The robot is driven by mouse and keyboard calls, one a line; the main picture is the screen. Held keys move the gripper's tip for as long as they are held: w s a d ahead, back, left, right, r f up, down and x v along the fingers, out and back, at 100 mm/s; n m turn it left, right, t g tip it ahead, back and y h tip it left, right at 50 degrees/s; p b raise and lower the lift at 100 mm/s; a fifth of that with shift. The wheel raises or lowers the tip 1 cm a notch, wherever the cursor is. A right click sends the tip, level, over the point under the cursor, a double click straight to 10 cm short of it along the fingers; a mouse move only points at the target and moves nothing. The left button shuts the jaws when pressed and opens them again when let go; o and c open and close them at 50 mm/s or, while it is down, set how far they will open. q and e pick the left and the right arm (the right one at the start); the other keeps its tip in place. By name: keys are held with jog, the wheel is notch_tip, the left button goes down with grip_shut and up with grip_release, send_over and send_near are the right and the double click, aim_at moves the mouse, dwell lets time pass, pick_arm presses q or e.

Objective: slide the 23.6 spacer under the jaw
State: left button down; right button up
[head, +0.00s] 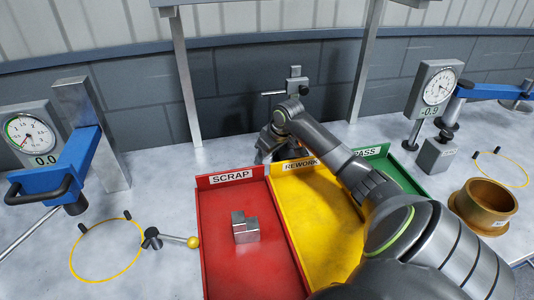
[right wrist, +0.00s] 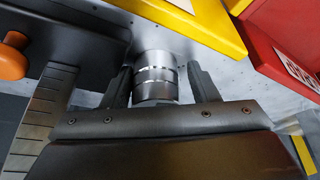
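My right arm reaches over the yellow tray to the back of the bench. Its gripper (head: 266,150) is small and partly hidden there in the head view. In the right wrist view its two dark fingers (right wrist: 158,74) stand apart, one on each side of a silver banded cylinder (right wrist: 154,92), with narrow gaps showing. No 23.6 marking is readable on it, so I cannot tell whether it is the spacer. A grey clamp-like stand (head: 295,84) rises behind the gripper; I cannot tell whether it carries the jaw. My left gripper is not in view.
Red SCRAP (head: 215,262), yellow REWORK (head: 305,225) and green PASS (head: 405,178) trays fill the middle. A stepped metal block (head: 245,228) lies in SCRAP. Dial gauges stand left (head: 30,135) and right (head: 435,88), with blue arms. A brass cup (head: 484,208) is at right.

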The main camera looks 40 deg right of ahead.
jog(key=shift+o, duration=0.2)
jog(key=shift+s+d+r, duration=0.1)
jog(key=shift+d+r, duration=0.05)
jog(key=shift+d, duration=0.25)
jog(key=shift+r, duration=0.55)
jog(key=v, duration=0.3)
jog(key=s+v, duration=0.1)
jog(key=v, duration=0.2)
jog(key=shift+f+b, duration=0.25)
jog(key=shift+b, duration=0.05)
jog(key=shift+w+a+r, duration=0.2)
jog(key=shift+w+a, duration=0.05)
jog(key=shift+a, duration=0.1)
